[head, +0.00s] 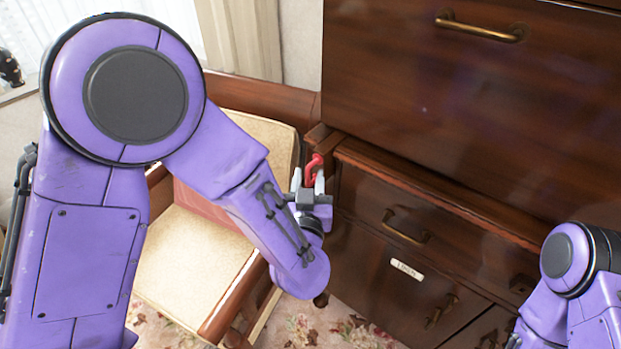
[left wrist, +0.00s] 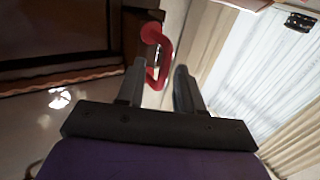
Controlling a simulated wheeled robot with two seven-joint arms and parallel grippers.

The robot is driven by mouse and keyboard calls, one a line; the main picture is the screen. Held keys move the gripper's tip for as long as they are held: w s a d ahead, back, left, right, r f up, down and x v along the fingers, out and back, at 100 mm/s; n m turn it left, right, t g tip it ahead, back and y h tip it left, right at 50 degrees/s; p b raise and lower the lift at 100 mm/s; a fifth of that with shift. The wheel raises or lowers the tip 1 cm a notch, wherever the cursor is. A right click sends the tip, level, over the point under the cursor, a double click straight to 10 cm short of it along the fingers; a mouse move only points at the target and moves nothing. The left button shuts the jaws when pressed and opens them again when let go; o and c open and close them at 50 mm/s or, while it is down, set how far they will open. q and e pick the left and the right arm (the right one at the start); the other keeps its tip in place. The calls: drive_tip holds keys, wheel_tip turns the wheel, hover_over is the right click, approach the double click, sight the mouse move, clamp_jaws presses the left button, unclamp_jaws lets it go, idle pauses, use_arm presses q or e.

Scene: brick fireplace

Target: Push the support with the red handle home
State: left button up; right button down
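The red handle (head: 313,168) is a bent red loop at the end of the wooden support (head: 318,134), by the left front corner of the dark wooden bureau. How far the support stands out is hard to tell. My left gripper (head: 308,184) is at the handle, with its grey fingers pointing toward the support. In the left wrist view the handle (left wrist: 165,62) reaches between the two separated fingers (left wrist: 160,88). My right gripper is out of view; only my right arm shows at the lower right.
A wooden armchair with a cream seat (head: 185,258) stands close beside the bureau, below my left arm. The bureau's closed upper front (head: 470,90) and drawers with brass pulls (head: 405,228) are at the right. A pale curtain (head: 240,35) hangs behind.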

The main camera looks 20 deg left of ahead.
use_arm(q)
drive_tip(key=shift+a, duration=0.2)
clamp_jaws()
idle(1.1)
